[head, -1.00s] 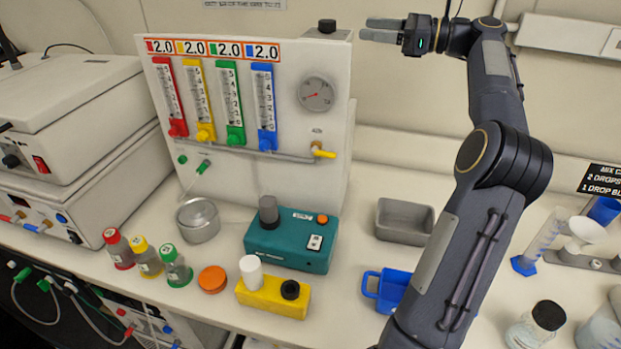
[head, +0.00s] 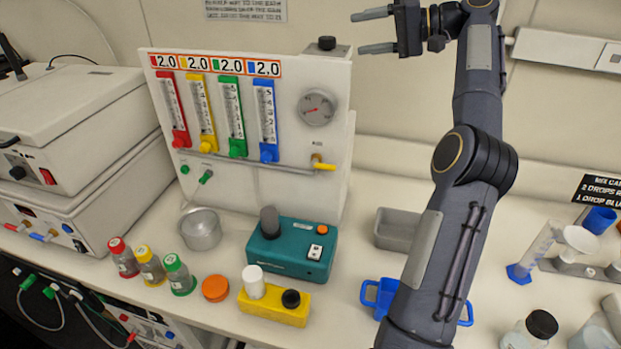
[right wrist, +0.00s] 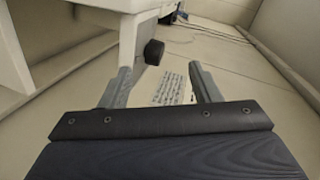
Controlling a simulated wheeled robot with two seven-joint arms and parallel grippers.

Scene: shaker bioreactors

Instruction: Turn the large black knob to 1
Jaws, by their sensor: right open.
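A black knob (head: 327,43) sits on a grey block at the top right of the white flow-meter panel (head: 280,185). It also shows in the right wrist view (right wrist: 154,52), beyond my fingers and a little left of centre. My right gripper (head: 356,32) is open and empty, its fingers pointing left. In the head view it lies just right of the knob, apart from it. The fingers also show in the right wrist view (right wrist: 160,70), with nothing between them. The knob's markings cannot be read. My left gripper is not in view.
The panel carries several coloured flow meters, a gauge (head: 316,108) and a yellow-handled valve (head: 323,164). Below stand a teal device (head: 290,248), a yellow block (head: 272,306), capped bottles and a grey tray (head: 396,229). White boxes stand at left. The wall behind my gripper is clear.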

